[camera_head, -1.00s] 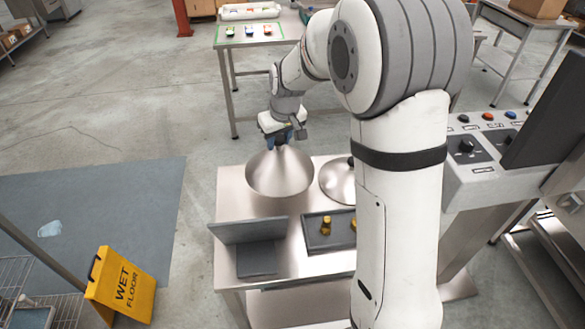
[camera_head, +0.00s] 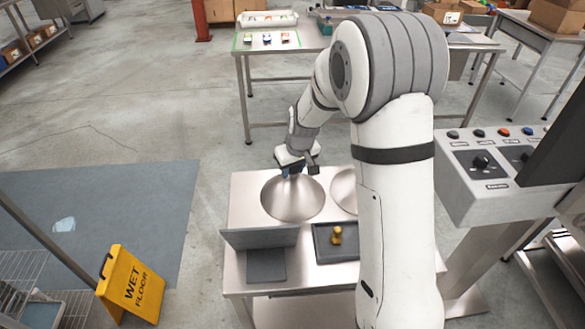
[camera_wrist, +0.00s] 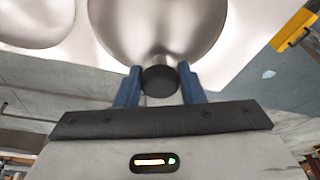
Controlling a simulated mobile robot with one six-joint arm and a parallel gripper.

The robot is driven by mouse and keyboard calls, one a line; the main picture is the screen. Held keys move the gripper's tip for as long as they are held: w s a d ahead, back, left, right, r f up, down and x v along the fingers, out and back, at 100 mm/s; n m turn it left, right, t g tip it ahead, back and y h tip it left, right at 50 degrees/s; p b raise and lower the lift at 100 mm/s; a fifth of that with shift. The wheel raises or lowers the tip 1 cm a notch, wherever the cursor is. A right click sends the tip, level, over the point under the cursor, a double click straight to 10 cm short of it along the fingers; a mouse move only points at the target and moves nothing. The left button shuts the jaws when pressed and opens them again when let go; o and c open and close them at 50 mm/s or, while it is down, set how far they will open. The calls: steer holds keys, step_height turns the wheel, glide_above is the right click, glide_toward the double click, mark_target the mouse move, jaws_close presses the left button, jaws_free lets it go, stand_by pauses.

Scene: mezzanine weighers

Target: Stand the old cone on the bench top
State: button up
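A shiny metal cone (camera_head: 292,203), which I take as the old cone, is at the back left of the steel bench top (camera_head: 243,205). It has a dark round knob (camera_wrist: 159,80), and its body (camera_wrist: 157,30) fills the upper middle of the wrist view. My gripper (camera_head: 294,170) is above it, with blue fingers (camera_wrist: 160,84) close on both sides of the knob, seemingly shut on it. The cone looks upright at or just above the bench; its contact edge is unclear. A second metal cone (camera_head: 343,188) stands to its right, partly behind my arm.
A grey angled plate (camera_head: 262,240) and a dark tray (camera_head: 328,254) with a brass weight (camera_head: 336,235) occupy the bench front. A control panel (camera_head: 480,190) is at right. A yellow wet-floor sign (camera_head: 132,285) stands left. Another table (camera_head: 330,65) is behind.

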steer(key=o, duration=0.4)
steer(key=shift+r, duration=0.2)
